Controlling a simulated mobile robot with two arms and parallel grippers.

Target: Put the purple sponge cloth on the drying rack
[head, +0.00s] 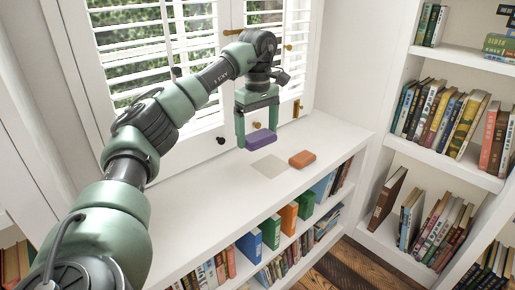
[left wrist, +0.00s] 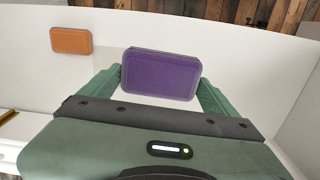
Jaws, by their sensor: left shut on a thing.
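The purple sponge cloth (head: 261,139) is a small flat block between the fingers of my left gripper (head: 258,136). The gripper is shut on it and holds it above the white top of the low bookcase. In the left wrist view the purple sponge cloth (left wrist: 160,74) spans the space between the two green fingers. A flat pale grey square (head: 269,166) lies on the white top just below and in front of it; I cannot tell if this is the drying rack. My right gripper is not in view.
An orange-brown block (head: 302,159) lies on the white top (head: 205,198), right of the grey square; it also shows in the left wrist view (left wrist: 71,40). Shuttered windows (head: 140,50) stand behind. Bookshelves (head: 440,150) rise at the right. The white top's left part is clear.

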